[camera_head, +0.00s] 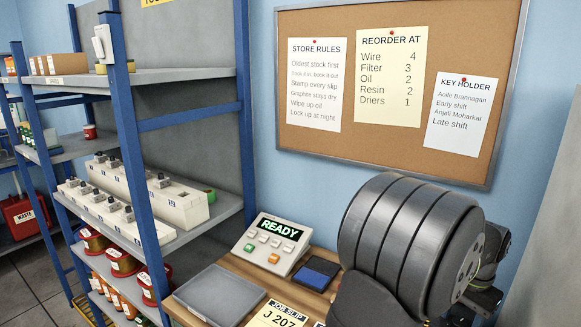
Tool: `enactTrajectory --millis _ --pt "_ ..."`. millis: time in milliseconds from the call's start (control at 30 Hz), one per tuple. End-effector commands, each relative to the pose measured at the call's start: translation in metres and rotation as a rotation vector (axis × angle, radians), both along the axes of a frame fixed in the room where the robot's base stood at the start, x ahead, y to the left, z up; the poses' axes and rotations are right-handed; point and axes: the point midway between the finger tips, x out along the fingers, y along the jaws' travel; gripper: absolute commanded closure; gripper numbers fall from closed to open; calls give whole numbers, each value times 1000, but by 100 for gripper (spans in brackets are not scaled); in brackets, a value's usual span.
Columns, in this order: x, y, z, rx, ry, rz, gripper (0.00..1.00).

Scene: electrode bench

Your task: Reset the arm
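A large dark grey ribbed part of my arm (400,235) fills the lower right of the head view, over the right side of the wooden bench (240,262). My gripper does not show, so I cannot see whether it is open or holds anything. A control box (272,243) on the bench has a lit screen reading "READY". Green, orange and pale buttons sit below the screen.
A blue pad (315,274), a grey tray (219,295) and a job slip (277,316) lie on the bench. Blue-framed shelves (190,225) with electrode holders and tins stand left. A cork notice board (395,150) hangs behind.

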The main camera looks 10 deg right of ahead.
Motion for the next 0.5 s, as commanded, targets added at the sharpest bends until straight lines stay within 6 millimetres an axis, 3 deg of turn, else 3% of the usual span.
enactTrajectory --millis 500 --pt "0 0 6 -2 -2 -361 50"
